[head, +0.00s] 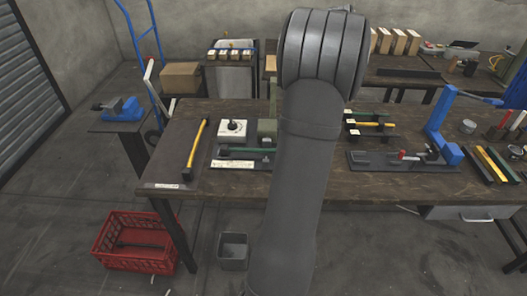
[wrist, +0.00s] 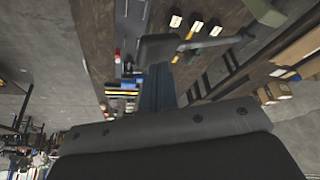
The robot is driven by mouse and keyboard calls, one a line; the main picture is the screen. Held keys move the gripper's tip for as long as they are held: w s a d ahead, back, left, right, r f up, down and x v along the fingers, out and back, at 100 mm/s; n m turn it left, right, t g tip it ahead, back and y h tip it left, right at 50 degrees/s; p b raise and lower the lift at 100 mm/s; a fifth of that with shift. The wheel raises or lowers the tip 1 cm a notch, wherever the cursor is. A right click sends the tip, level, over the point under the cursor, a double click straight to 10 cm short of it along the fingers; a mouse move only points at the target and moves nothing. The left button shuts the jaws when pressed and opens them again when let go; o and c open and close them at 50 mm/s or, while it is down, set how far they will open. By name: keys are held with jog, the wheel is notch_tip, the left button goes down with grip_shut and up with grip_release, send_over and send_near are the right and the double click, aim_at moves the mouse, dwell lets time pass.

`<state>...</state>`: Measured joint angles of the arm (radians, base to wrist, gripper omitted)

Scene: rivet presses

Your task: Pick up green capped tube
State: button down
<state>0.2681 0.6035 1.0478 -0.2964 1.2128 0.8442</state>
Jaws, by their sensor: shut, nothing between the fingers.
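In the head view my arm hides the gripper and the middle of the bench.
A yellow-handled hammer (head: 195,147) and a white box (head: 233,129) are near the green piece. A blue press (head: 438,125) stands at the right, with yellow and green bars (head: 493,164) beside it. A red crate (head: 122,240) and a grey bin (head: 233,252) are on the floor.

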jog(key=c, duration=1.3)
grip_release()
jog(key=shift+o, duration=0.2)
jog(key=shift+a, duration=0.1)
jog(key=a+f+m+g, duration=0.1)
jog(key=a+f+m, duration=0.35)
jog(key=a, duration=0.85)
jog(key=a+f+m+g, duration=0.1)
jog(key=a+f+m, duration=0.1)
jog(key=a+f, duration=0.8)
jog(key=shift+n, duration=0.25)
jog(key=x, duration=0.5)
jog(key=a+x, duration=0.1)
jog(key=x, duration=0.2)
jog(key=shift+s+f, duration=0.4)
jog(key=shift+f, duration=0.05)
jog(key=shift+h, duration=0.3)
jog(key=shift+s+a+x, duration=0.1)
jog(key=shift+a+x, duration=0.05)
jog(key=shift+x, duration=1.15)
jog(key=shift+s+a+x, duration=0.15)
jog(key=shift+a+x, duration=0.05)
jog(key=shift+x, duration=1.1)
